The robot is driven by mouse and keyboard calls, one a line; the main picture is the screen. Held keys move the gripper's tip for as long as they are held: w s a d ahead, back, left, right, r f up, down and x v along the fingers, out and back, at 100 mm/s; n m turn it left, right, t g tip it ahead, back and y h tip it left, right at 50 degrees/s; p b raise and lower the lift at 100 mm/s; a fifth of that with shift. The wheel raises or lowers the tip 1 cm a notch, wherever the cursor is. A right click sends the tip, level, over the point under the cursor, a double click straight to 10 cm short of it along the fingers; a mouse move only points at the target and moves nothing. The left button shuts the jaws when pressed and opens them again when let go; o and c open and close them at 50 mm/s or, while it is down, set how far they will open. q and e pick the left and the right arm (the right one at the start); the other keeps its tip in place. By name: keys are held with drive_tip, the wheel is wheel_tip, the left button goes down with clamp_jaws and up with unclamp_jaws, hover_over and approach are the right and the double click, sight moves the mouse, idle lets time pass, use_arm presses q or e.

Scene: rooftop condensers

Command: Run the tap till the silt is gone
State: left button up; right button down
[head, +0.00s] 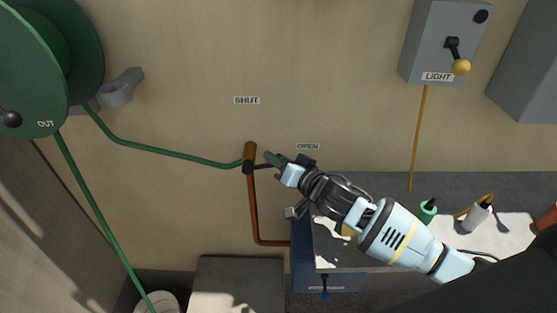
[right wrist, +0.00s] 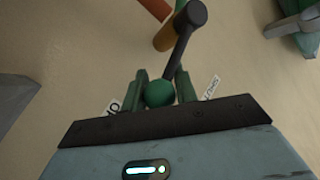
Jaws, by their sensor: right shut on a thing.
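The brass tap (head: 249,153) is on the wall at the top of a copper pipe. Its dark lever (right wrist: 184,42) reaches to the right in the head view, on the side of the OPEN label (head: 308,147); the SHUT label (head: 246,100) is above the tap. My right gripper (head: 272,161) is shut on the lever's green ball knob (right wrist: 159,93), which sits between the fingers in the right wrist view. My left gripper is out of view. No water or silt can be seen.
A green hose (head: 170,155) joins the tap to the reel (head: 35,65); another length runs down to a pale bucket (head: 165,300). A grey light box (head: 440,40) is at the upper right. Bottles (head: 476,217) stand on the bench at the right.

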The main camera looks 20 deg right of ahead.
drive_tip(key=c, duration=1.4)
unclamp_jaws()
drive_tip(key=shift+s+f, duration=0.1)
drive_tip(key=shift+f, duration=0.45)
drive_tip(key=shift+o, duration=1.3)
drive_tip(key=shift+r, duration=0.1)
drive_tip(key=shift+o, duration=0.2)
drive_tip(key=shift+r, duration=0.15)
drive_tip(key=v, duration=0.7)
drive_tip(key=shift+s, duration=0.3)
drive_tip(key=shift+d+r, duration=0.1)
drive_tip(key=shift+d, duration=0.1)
